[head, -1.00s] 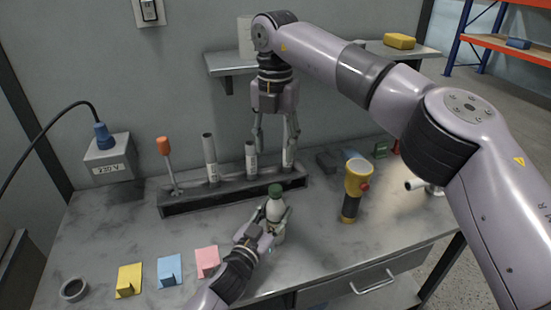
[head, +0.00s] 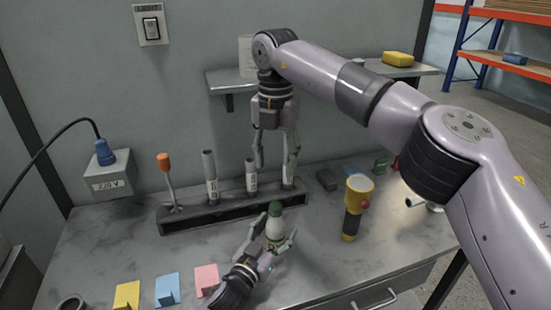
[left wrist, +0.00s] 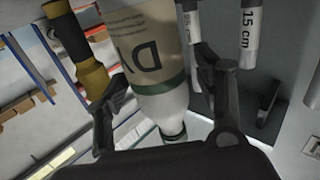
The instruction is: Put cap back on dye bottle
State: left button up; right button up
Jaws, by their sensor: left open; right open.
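The dye bottle (head: 275,229), pale with a green cap (head: 276,208) at its top, stands upright on the grey workbench. In the left wrist view the bottle (left wrist: 150,50) shows a beige label with "DY" upside down. The green cap (left wrist: 174,133) shows at its white neck end; whether it is fully seated I cannot tell. My left gripper (head: 275,236) is open, with one finger on each side of the bottle; contact is unclear. My right gripper (head: 273,171) is open, pointing down above the rack behind the bottle, with no object visible between its fingers.
A dark rack (head: 225,208) holding several tubes and an orange-handled tool (head: 165,165) stands behind. A yellow flashlight (head: 353,205) stands right of the bottle. Yellow, blue and pink notes lie front left, near a dark ring (head: 70,302). A shelf (head: 318,79) is on the wall.

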pick_arm(q)
jog(key=v, duration=1.2)
